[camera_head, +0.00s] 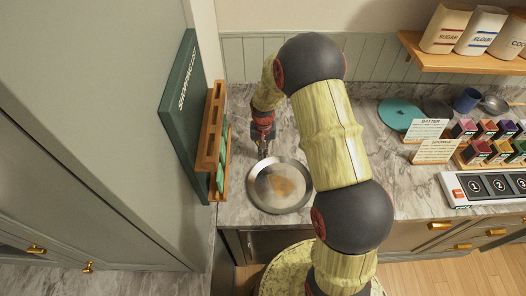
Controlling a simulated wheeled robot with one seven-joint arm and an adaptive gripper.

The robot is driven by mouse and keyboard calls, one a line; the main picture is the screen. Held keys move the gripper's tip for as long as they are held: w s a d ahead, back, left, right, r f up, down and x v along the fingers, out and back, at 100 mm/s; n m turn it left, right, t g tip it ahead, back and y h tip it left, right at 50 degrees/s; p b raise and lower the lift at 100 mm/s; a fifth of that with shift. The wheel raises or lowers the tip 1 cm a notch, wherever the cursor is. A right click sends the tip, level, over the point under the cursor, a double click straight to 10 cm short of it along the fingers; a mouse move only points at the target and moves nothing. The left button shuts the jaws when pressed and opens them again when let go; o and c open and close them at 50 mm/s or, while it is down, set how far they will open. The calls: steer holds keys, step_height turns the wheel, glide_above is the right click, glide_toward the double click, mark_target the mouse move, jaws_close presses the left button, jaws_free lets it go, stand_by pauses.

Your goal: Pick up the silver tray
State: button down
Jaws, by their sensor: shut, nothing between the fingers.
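The silver tray (257,200) is round and shallow, with a brownish patch in its middle. It lies on the marble counter close to the front edge, left of the picture's middle. My gripper (263,155) points down at the tray's far rim. It is shut with nothing in it. Its tips look close to the rim, but I cannot tell whether they touch it. My arm passes to the right of the tray and leaves most of it in view.
A green shopping-list board (183,110) and a wooden rack (211,140) stand close on the left. A teal disc (399,113), a blue mug (466,100), label cards (436,151) and coloured boxes (487,129) are on the right. Canisters (480,30) stand on a shelf.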

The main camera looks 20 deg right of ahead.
mark_target(264, 174)
steer(key=s+a, duration=0.1)
steer(key=s, duration=0.1)
steer(key=s+a, duration=0.1)
steer(key=s, duration=0.2)
steer(key=s+a, duration=0.1)
steer(key=s, duration=0.2)
steer(key=shift+a+p, duration=0.2)
steer(key=shift+p, duration=0.1)
step_height(264, 174, up, 12)
stand_by(0.5)
steer(key=shift+d, duration=0.15)
